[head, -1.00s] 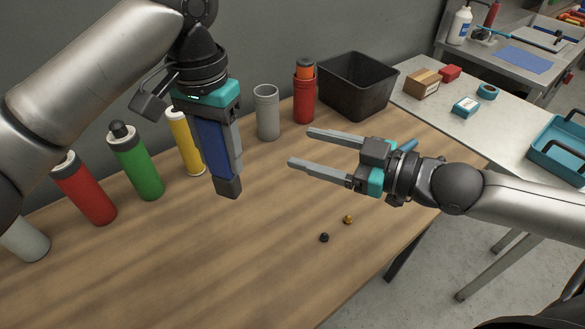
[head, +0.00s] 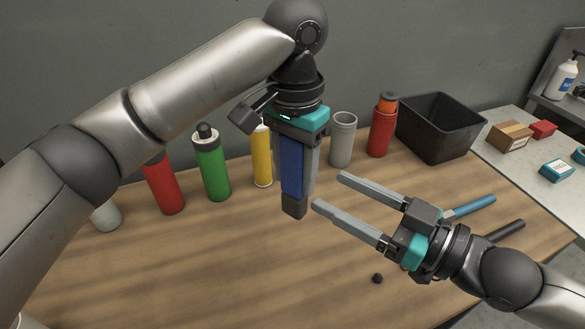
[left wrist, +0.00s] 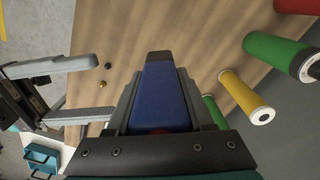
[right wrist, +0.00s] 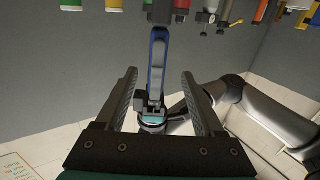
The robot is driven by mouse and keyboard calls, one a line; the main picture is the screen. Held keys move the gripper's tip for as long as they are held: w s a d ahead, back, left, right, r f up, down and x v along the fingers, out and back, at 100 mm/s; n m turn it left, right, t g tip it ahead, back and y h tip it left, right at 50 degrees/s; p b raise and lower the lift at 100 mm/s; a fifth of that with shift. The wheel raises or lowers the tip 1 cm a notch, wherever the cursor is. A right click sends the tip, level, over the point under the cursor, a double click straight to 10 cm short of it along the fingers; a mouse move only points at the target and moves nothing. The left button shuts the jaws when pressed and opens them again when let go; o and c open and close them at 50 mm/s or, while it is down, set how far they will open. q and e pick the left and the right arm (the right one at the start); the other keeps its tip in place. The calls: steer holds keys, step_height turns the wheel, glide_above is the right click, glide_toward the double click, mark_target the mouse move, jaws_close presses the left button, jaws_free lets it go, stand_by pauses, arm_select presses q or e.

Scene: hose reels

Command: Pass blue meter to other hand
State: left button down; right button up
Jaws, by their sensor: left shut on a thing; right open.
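The blue meter (head: 291,165) has a blue body and a dark end. It hangs upright, dark end down, in my left gripper (head: 297,200), which is shut on it above the table. In the left wrist view the meter (left wrist: 161,97) lies between the fingers. My right gripper (head: 328,190) is open and empty, just right of the meter, its fingers pointing left toward it. In the right wrist view the meter (right wrist: 158,66) shows ahead, between and beyond the open fingers (right wrist: 160,85), apart from them.
Red (head: 163,186), green (head: 212,165) and yellow (head: 262,158) bottles stand along the wooden table's back, with a grey cup (head: 342,139) and a red container (head: 381,128). A black bin (head: 439,127) stands at the back right. A small black part (head: 377,278) lies near my right gripper.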

mark_target(291, 171)
steer(key=shift+x, duration=4.55)
steer(key=shift+s, duration=0.1)
steer(key=c, duration=0.7)
steer(key=shift+s+a, duration=0.1)
jaws_close()
arm_select(q)
steer(key=shift+c, duration=1)
jaws_free()
steer(key=shift+w, duration=0.1)
steer(key=shift+r, duration=0.1)
